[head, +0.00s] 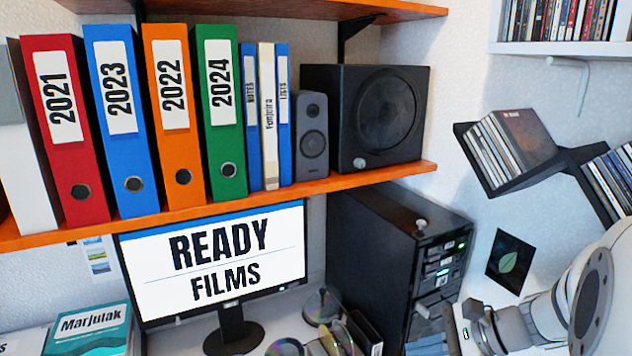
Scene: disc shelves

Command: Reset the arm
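Part of my arm (540,318), white and grey, enters at the lower right in front of the white desk and wall. A round dark grey joint face is nearest the camera, and a smaller grey joint shows farther left. I cannot make out my gripper or its fingers, so I cannot see whether it holds anything.
A black computer tower (385,255) stands left of my arm, beside a monitor (215,262) reading "READY FILMS". Clear discs (322,307) lie near it. An orange shelf (375,178) holds binders and speakers. A black wall rack (475,160) with disc cases hangs above my arm.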

